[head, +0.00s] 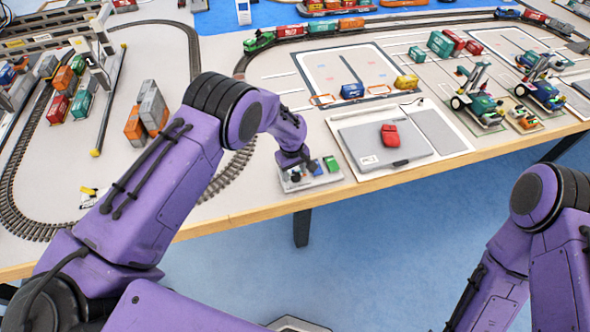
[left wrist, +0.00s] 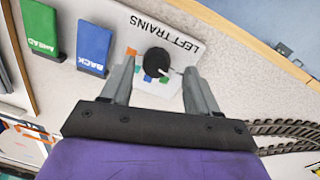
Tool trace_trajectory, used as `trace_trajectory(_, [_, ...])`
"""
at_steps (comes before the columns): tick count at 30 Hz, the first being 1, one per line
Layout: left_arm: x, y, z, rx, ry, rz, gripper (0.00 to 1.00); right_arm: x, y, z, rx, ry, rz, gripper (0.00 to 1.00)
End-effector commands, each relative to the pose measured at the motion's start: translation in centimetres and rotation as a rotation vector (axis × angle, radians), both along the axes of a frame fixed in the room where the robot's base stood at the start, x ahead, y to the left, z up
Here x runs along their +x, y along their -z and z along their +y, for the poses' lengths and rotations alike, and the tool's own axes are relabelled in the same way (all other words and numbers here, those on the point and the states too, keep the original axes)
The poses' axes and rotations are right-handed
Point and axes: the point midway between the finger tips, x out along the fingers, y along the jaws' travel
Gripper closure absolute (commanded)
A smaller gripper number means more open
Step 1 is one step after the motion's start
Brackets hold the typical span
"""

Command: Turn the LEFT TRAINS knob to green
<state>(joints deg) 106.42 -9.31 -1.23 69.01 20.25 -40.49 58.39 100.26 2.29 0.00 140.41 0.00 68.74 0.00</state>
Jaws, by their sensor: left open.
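The LEFT TRAINS panel (left wrist: 155,30) is a white plate with a dark round knob (left wrist: 158,62). In the head view my left gripper (head: 296,162) is over the panel (head: 290,186) at the table's front edge and hides the knob.
A green AHEAD block (left wrist: 42,30) and a blue BACK block (left wrist: 94,47) stand beside the knob. Curved track (head: 228,178) lies to the left. Orange and grey containers (head: 152,105) stand behind my left arm.

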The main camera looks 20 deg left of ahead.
Motion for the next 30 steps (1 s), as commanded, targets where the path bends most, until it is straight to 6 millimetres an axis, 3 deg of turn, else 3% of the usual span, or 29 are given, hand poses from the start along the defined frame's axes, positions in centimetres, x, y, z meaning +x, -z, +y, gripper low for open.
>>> trace_trajectory(4, [0.1,1.0,-0.2,0.000,0.004,0.000,0.40,0.1,-0.2,0.0,0.000,0.000,-0.001,0.57])
trace_trajectory(11, [0.1,1.1,-0.3,0.000,0.004,0.000,0.43,0.0,-0.2,0.0,-0.001,0.000,-0.001,0.57])
trace_trajectory(15, [0.1,1.1,-0.2,0.000,0.004,0.000,0.89,0.0,-0.2,0.0,-0.001,0.000,-0.001,0.57])
trace_trajectory(16, [0.1,1.1,-0.2,0.000,0.004,0.000,0.96,0.0,-0.2,0.0,-0.001,0.000,-0.001,0.57])
trace_trajectory(30, [0.2,1.3,-0.2,0.000,0.103,-0.001,0.96,0.0,0.8,0.0,-0.001,0.000,-0.001,0.57])
